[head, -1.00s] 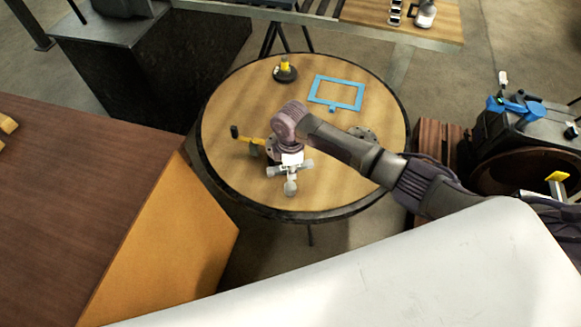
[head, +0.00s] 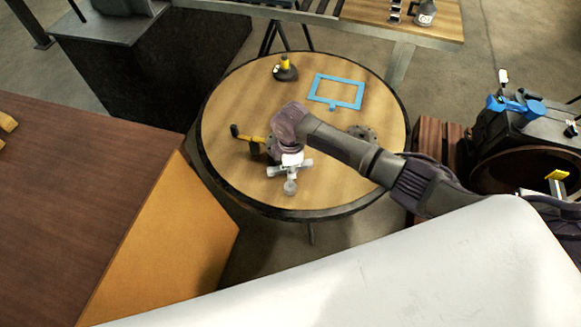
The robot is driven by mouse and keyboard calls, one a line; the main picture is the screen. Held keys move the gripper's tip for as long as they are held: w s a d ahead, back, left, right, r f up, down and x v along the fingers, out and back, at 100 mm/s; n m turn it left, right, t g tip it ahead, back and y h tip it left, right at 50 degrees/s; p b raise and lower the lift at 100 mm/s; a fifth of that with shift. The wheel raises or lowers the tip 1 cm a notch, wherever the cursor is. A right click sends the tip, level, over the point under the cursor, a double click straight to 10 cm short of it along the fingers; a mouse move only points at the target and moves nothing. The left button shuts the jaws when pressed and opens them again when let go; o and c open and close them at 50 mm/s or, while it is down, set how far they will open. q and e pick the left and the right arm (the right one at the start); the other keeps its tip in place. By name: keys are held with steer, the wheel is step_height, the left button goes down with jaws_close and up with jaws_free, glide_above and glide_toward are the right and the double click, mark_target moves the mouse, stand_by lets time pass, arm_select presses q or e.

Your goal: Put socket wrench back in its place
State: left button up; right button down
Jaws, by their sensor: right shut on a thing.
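My right gripper (head: 291,167) is over the front middle of the round wooden table (head: 225,175), pointing down. It is shut on a pale grey metal piece with a round end (head: 290,187), which I take to be the socket wrench. The fingers and the piece are hard to tell apart, and I cannot tell whether it touches the table. A flat blue frame (head: 358,93) lies on the table behind the gripper, its inside empty. My left gripper is not in view.
A yellow bar with a black knob (head: 235,131) is just left of my right gripper. A black-based tool with a yellow top (head: 285,70) stands at the back. A dark flange (head: 362,132) lies partly behind my arm.

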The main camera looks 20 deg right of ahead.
steer(key=shift+f+b, duration=0.5)
steer(key=shift+f, duration=0.4)
steer(key=c, duration=1)
jaws_free()
steer(key=shift+r, duration=0.1)
steer(key=shift+o, duration=0.2)
steer(key=o, duration=0.5)
step_height(320, 180, up, 6)
steer(key=p, duration=0.6)
steer(key=shift+r+p, duration=0.25)
steer(key=shift+p, duration=0.1)
step_height(320, 180, up, 3)
steer(key=shift+f+p, duration=0.2)
steer(key=shift+p, duration=0.85)
